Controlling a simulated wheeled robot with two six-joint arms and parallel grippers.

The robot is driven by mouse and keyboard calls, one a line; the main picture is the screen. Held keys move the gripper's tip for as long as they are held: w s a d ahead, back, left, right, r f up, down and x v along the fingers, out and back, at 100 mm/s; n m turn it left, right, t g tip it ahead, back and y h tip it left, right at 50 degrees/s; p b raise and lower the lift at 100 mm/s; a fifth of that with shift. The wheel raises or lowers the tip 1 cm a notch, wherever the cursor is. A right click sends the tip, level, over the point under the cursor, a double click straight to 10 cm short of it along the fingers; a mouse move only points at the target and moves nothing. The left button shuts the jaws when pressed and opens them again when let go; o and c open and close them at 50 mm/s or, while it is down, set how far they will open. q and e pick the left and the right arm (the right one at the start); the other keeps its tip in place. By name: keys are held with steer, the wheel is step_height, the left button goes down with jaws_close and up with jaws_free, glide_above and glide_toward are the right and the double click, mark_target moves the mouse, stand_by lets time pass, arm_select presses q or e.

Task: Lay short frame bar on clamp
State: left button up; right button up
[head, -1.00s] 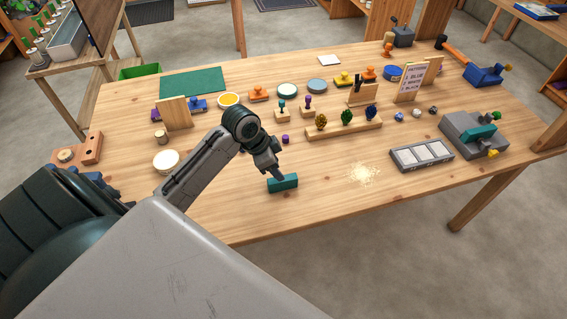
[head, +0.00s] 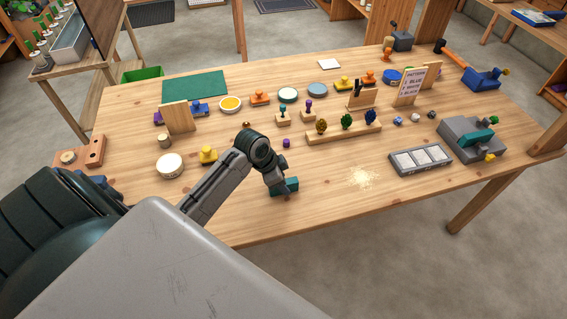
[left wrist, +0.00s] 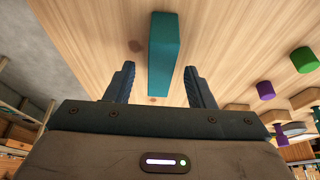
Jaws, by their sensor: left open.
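The short frame bar is a teal block (head: 290,186) lying on the table near its front edge. My left gripper (head: 276,183) is low over the table at the bar, partly hiding it. In the left wrist view, my left gripper (left wrist: 160,82) is open. The bar (left wrist: 164,45) runs ahead from between its two fingers, with a gap on each side. The clamp appears to be the grey block (head: 462,130) at the right of the table, with a teal piece on top and a yellow knob. My right gripper is not in view.
A grey tray (head: 394,165) with pale panels lies left of the clamp, and pale shavings (head: 362,177) lie left of that. A wooden rack (head: 334,134) with coloured pieces and a small purple cylinder (head: 286,143) stand behind the bar. The table's front right is clear.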

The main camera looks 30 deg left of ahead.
mark_target(288, 181)
arm_select(q)
steer(key=shift+f, duration=0.2)
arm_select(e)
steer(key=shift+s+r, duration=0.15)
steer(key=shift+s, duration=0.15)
arm_select(q)
steer(key=c, duration=0.9)
jaws_close()
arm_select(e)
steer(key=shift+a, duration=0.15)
arm_select(q)
steer(key=shift+r, duration=0.1)
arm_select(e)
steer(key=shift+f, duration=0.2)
